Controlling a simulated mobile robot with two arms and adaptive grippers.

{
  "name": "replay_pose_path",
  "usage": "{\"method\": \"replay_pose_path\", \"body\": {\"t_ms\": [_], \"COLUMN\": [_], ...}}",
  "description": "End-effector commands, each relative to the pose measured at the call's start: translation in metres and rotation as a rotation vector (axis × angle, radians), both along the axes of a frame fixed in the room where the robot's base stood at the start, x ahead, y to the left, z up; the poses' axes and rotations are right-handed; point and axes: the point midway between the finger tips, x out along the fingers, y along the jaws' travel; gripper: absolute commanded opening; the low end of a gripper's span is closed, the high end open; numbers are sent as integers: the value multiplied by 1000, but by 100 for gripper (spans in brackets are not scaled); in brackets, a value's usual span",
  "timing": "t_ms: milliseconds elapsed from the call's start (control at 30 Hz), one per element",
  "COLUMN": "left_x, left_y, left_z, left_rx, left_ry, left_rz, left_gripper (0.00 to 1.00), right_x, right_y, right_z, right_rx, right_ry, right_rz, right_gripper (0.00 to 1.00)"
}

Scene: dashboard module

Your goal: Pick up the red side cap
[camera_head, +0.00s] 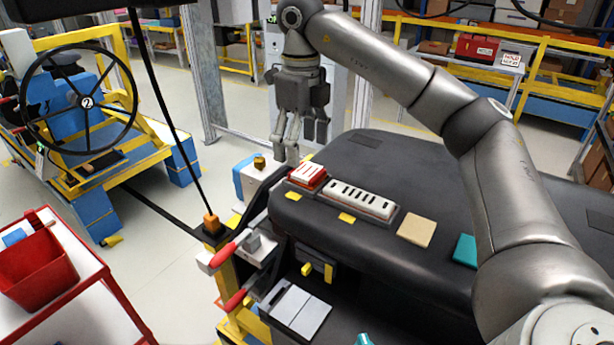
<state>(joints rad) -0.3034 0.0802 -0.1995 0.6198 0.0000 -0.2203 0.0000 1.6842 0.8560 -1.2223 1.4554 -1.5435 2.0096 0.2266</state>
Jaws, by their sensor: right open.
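A small red block with a white top (308,176), which looks like the red side cap, sits on the left end of the black dashboard module (400,160), beside a white slotted panel (347,199). My right gripper (286,148) hangs pointing down, above and slightly left of the red cap in the picture. Its fingers are open and empty, apart from the cap. How far it is from the cap in depth is hard to tell. My left gripper is not in view.
A white and blue unit with a brass knob (259,162) stands just left of the cap. Red-handled levers (230,250) and a yellow post are at the dashboard's left end. A tan square (416,230) and a teal piece (465,248) lie on the dashboard. A red cart (75,290) stands lower left.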

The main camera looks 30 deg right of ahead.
Motion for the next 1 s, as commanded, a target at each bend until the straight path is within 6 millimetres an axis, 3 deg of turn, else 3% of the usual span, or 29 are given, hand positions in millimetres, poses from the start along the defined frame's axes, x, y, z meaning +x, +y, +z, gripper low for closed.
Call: {"method": "replay_pose_path", "body": {"t_ms": [400, 667, 1000], "left_x": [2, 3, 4], "left_y": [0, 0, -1], "left_z": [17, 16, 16], "left_rx": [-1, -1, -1], "left_ry": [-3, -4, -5], "left_rz": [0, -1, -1], "left_gripper": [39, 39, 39], "right_x": [-4, -4, -4], "right_y": [-6, -6, -6], "right_z": [-47, -50, -50], "right_rx": [0, 0, 0], "right_ry": [2, 0, 1], "right_rz": [0, 1, 1], "right_gripper": [75, 75, 31]}}
